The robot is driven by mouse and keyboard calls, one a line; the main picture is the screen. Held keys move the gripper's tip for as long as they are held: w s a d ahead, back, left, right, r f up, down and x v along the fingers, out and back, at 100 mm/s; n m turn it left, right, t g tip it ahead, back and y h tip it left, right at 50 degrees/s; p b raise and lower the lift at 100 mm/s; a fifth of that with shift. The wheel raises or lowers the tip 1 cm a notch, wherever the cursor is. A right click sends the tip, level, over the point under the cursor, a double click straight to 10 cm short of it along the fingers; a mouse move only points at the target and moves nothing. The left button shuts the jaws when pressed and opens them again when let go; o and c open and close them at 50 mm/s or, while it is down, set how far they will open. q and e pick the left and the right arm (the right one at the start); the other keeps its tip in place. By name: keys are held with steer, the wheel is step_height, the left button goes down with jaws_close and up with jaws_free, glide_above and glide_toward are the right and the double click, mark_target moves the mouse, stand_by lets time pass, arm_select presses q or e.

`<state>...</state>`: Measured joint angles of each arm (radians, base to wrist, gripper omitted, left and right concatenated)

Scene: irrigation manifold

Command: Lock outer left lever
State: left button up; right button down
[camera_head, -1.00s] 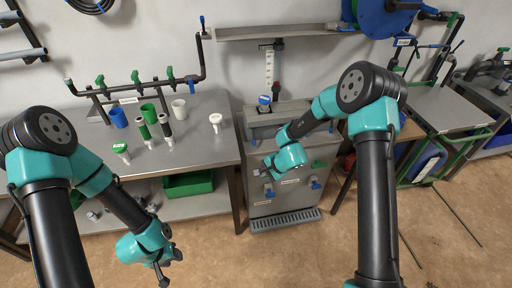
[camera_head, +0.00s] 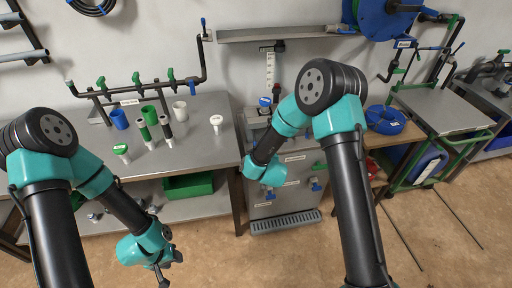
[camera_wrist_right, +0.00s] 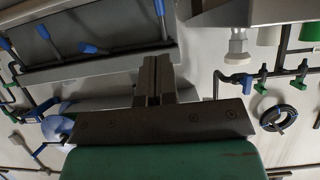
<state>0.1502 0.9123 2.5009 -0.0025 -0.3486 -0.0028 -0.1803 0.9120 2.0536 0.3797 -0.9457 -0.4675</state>
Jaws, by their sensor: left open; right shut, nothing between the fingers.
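The pipe manifold (camera_head: 150,86) stands behind the left bench and carries several green levers; its leftmost lever (camera_head: 71,87) is upright. The grey cabinet (camera_head: 290,205) in the middle has blue levers on its front, a left one (camera_head: 270,193) and a right one (camera_head: 316,186). I cannot tell which lever is the outer left one. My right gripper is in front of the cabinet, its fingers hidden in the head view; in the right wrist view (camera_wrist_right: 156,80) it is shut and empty. My left gripper (camera_head: 163,272) is open and empty, low before the bench.
Green and blue cups and white-capped parts stand on the left bench (camera_head: 205,150). A green bin (camera_head: 188,185) is on the shelf below. A blue hose coil (camera_head: 385,120) lies on a wooden table right of the cabinet. The floor in front is clear.

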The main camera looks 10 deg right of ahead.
mark_target(254, 138)
steer(key=shift+w, duration=0.1)
steer(key=x, duration=1.4)
stand_by(0.4)
